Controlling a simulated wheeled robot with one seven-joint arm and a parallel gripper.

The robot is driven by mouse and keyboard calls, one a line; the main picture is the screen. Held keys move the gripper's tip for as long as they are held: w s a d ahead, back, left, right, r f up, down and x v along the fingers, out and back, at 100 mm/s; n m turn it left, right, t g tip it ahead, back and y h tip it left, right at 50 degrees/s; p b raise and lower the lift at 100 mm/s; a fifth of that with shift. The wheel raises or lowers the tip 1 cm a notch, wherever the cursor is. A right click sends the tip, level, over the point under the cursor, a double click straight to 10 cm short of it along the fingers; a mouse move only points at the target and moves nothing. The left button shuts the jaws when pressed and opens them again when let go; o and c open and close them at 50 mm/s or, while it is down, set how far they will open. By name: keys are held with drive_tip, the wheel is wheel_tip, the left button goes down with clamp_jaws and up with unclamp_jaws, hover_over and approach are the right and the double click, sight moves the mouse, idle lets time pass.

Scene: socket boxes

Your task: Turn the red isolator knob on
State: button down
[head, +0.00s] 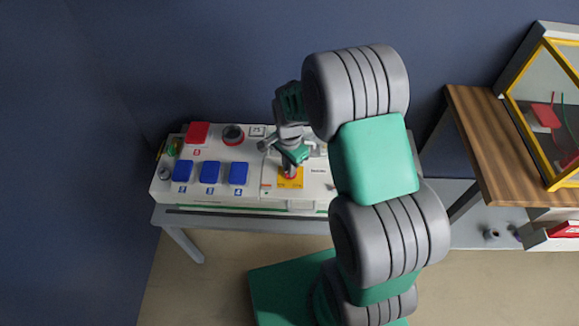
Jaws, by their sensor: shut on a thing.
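The red isolator knob (290,172) sits on a yellow plate (290,182) on the front right part of a white socket panel. Only a little of the knob shows, because my gripper (289,165) is over it from above. My gripper is shut on the knob. The fingers partly hide the knob, so its exact angle cannot be told. My grey and green arm covers the right end of the panel.
The panel holds a red box (197,132), several blue boxes (210,172) and a dark round socket (233,135) to the left. A wooden table (485,140) with a yellow-framed case (552,100) stands at the right. A dark blue wall is behind.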

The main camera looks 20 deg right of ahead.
drive_tip(key=c, duration=1.5)
unclamp_jaws()
drive_tip(key=shift+o, duration=0.2)
wheel_tip(320, 180, up, 8)
drive_tip(key=shift+f, duration=0.1)
